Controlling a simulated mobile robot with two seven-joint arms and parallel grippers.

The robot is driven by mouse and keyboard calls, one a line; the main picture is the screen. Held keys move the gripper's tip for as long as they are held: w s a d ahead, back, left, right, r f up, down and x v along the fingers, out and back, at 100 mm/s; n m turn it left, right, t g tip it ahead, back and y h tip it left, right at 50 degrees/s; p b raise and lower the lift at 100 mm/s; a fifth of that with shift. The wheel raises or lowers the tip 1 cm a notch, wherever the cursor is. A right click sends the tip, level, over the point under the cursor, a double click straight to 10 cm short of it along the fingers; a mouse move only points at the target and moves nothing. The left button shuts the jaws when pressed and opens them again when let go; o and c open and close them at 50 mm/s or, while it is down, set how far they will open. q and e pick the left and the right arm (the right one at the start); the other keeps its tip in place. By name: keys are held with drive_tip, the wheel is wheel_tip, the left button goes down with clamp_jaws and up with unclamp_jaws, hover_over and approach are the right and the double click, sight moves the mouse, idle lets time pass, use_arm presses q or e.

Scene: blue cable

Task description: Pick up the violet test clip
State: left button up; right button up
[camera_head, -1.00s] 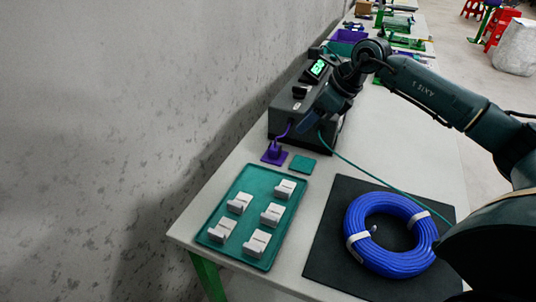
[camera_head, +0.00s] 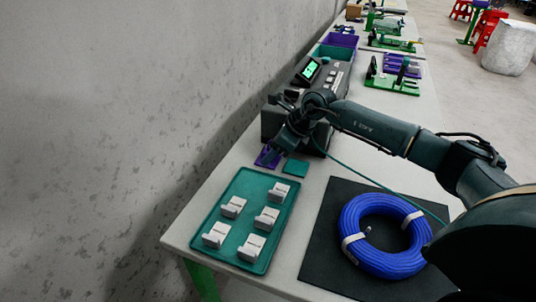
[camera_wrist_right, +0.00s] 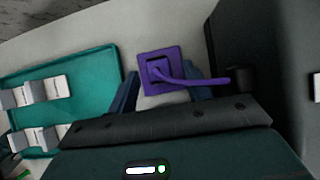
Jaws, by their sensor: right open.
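The violet test clip (camera_wrist_right: 160,72) stands on a square violet pad (camera_wrist_right: 172,53) in the right wrist view, with its violet lead running right toward the dark tester. My right gripper (camera_wrist_right: 163,82) is open, with one blue finger on each side of the clip. I cannot tell how high the fingers are above the pad. In the head view my right gripper (camera_head: 278,149) is over the violet pad (camera_head: 266,159) and hides the clip. My left gripper is not in view.
The black tester (camera_head: 335,85) with a lit green screen stands just behind my right gripper. A teal pad (camera_head: 295,168) lies beside the violet one. A teal tray (camera_head: 227,256) with several white parts is in front. A blue cable coil (camera_head: 352,222) lies on a black mat (camera_head: 340,195).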

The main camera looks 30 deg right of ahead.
drive_tip(key=shift+f, duration=0.15)
drive_tip(key=c, duration=1)
